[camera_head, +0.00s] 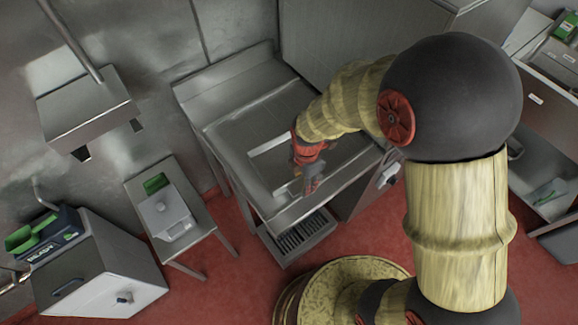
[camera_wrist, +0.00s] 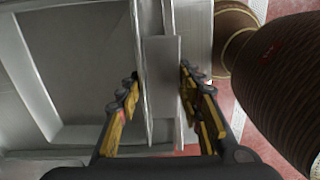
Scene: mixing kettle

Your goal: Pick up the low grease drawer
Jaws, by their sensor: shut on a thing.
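My gripper (camera_head: 308,184) is at the front edge of the steel worktop (camera_head: 235,128). In the wrist view, its two yellow-padded fingers (camera_wrist: 160,95) stand on either side of a flat, narrow grey metal piece (camera_wrist: 163,75), and the gripper is shut on it. The piece is beside a long metal edge. I cannot tell whether this piece is part of the low grease drawer. Lower down, below the worktop front, a slatted metal tray (camera_head: 318,229) shows close to the red floor. My arm hides part of the worktop.
A small side table (camera_head: 204,224) with a white appliance (camera_head: 166,214) stands left. A metal cabinet (camera_head: 132,268) is farther left. A steel box (camera_head: 90,103) hangs on the wall. Red floor (camera_head: 225,275) is open in front. More counters stand at the right.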

